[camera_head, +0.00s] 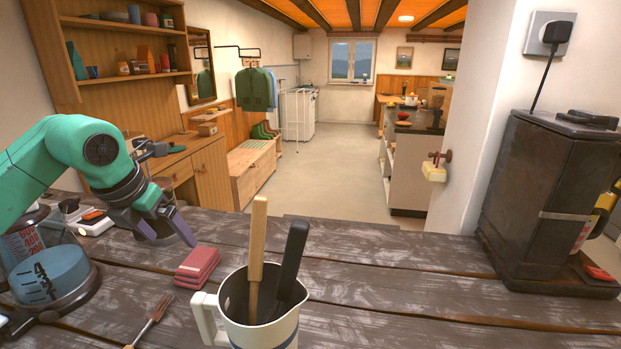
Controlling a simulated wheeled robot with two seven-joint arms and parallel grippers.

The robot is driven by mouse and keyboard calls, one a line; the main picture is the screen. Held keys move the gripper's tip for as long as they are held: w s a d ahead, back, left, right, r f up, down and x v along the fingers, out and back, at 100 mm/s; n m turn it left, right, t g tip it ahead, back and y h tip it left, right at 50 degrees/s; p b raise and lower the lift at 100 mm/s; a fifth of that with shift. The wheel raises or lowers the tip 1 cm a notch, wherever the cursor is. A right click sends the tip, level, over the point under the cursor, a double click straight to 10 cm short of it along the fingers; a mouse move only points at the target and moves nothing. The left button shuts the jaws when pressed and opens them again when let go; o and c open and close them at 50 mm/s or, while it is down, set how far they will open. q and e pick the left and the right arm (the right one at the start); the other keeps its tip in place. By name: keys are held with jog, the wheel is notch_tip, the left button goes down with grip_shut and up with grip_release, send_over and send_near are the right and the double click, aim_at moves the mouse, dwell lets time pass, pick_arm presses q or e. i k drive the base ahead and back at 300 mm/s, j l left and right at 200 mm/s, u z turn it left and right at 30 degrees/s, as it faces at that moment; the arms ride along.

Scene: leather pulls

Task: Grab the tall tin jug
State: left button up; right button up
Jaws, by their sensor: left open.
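The tall tin jug (278,337) is cream-white with a dark inside. It stands on the worn plank table (400,270) at the bottom middle, its lower part cut off by the picture edge. Its handle (208,318) points left. A tool with a light wooden handle (257,245) and one with a black handle (291,258) stick up out of it. My left gripper (168,232) is open and empty above the table, to the left of and beyond the jug, well apart from it. My right gripper is out of view.
Red blocks (197,266) lie stacked between my left gripper and the jug. A wooden-handled tool (150,320) lies left of the jug. A glass vessel with blue contents (50,270) stands far left. A dark metal box (550,190) stands right.

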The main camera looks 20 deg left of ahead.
aim_at(232, 300)
jog(key=k, duration=2)
